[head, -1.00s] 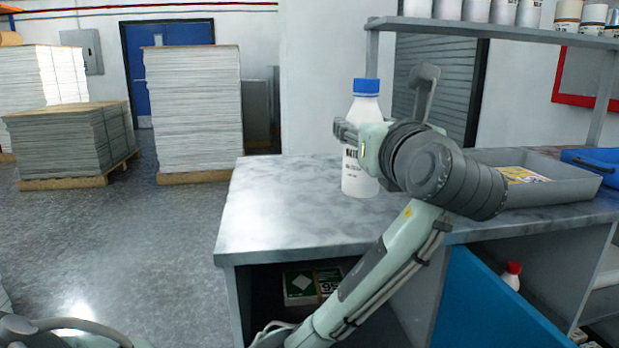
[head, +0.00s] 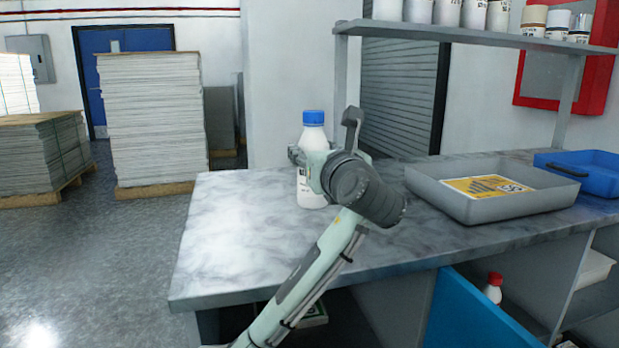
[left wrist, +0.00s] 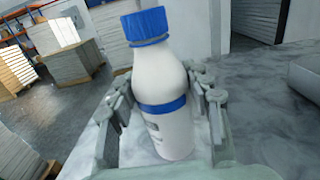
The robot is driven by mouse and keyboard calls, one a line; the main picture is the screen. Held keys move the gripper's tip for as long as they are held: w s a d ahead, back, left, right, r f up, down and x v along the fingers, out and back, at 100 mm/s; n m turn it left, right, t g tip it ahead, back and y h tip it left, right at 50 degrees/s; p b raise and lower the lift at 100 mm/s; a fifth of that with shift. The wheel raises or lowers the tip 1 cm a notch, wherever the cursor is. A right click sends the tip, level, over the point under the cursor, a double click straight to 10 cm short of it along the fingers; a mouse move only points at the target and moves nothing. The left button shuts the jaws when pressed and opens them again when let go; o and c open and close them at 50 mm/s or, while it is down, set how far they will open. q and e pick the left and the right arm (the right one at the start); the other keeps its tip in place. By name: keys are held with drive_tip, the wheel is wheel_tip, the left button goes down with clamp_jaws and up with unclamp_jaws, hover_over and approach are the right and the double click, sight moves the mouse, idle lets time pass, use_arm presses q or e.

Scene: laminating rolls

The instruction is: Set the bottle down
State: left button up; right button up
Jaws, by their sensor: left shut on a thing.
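The white bottle (head: 312,190) with a blue cap stands upright over the left part of the marbled grey counter (head: 235,235) in the head view. My left gripper (head: 304,160) is shut on it around its upper body. The left wrist view shows the bottle (left wrist: 160,85) between both fingers (left wrist: 165,105), with its blue cap and blue band. The bottle's base appears at or very near the counter top; I cannot tell whether it touches. My wrist hides part of the bottle's label. My right gripper is not in view.
A grey tray (head: 440,187) with a yellow label card lies on the counter to the right, beside a blue tray (head: 590,180). A shelf (head: 480,38) with several containers stands above the back. The counter's left and front parts are clear.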

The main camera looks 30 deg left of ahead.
use_arm(q)
drive_tip(key=shift+w+a+f, duration=0.8)
drive_tip(key=shift+w+a, duration=0.15)
drive_tip(key=shift+w, duration=0.15)
drive_tip(key=shift+f, duration=2)
drive_tip(key=o, duration=1.6)
drive_tip(key=shift+f, duration=0.15)
drive_tip(key=v, duration=1.2)
drive_tip(key=shift+s, duration=0.1)
